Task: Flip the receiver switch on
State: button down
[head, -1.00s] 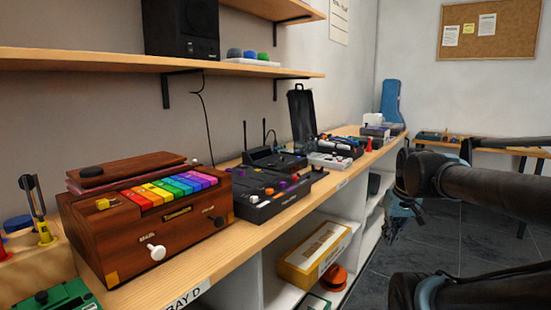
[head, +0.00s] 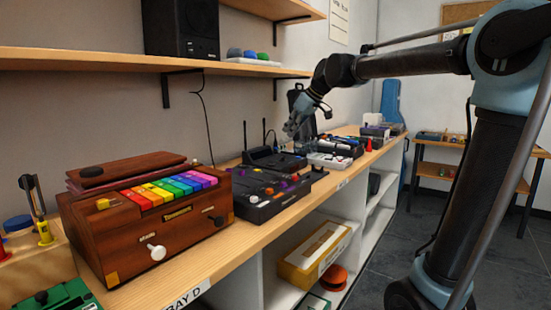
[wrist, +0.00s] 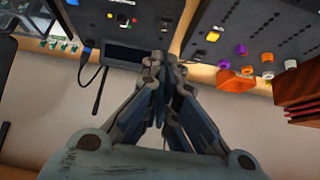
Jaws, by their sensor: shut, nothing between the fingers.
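The receiver (head: 276,158) is a black box with two upright antennas on the bench, behind a black knobbed box. In the wrist view, a dark unit with a screen (wrist: 122,55) and a thin antenna (wrist: 98,92) beside it appears to be the receiver. I cannot make out which part is its switch, or its position. My gripper (head: 290,130) is raised above the bench near the receiver and the black case in the head view. It is shut and empty; its fingers (wrist: 163,62) meet near the dark panels' edge in the wrist view, with no clear contact.
The black knobbed box (head: 262,207) sits in front of the receiver. A wooden box with rainbow keys (head: 160,222) stands left of it. A white-buttoned unit (head: 330,160) is to the right. A wall shelf (head: 120,60) overhangs the bench.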

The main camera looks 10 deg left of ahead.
jog(key=shift+w+a+r, duration=0.15)
jog(key=shift+a+r, duration=0.2)
jog(key=shift+a, duration=0.4)
send_over(272, 165)
jog(key=f, duration=0.5)
jog(key=w+f, duration=0.1)
jog(key=f, duration=0.1)
jog(key=shift+d+f, duration=0.4)
notch_tip(272, 165, down, 3)
jog(key=shift+d+f, duration=0.1)
jog(key=shift+s+f, duration=0.1)
jog(key=shift+f, duration=0.35)
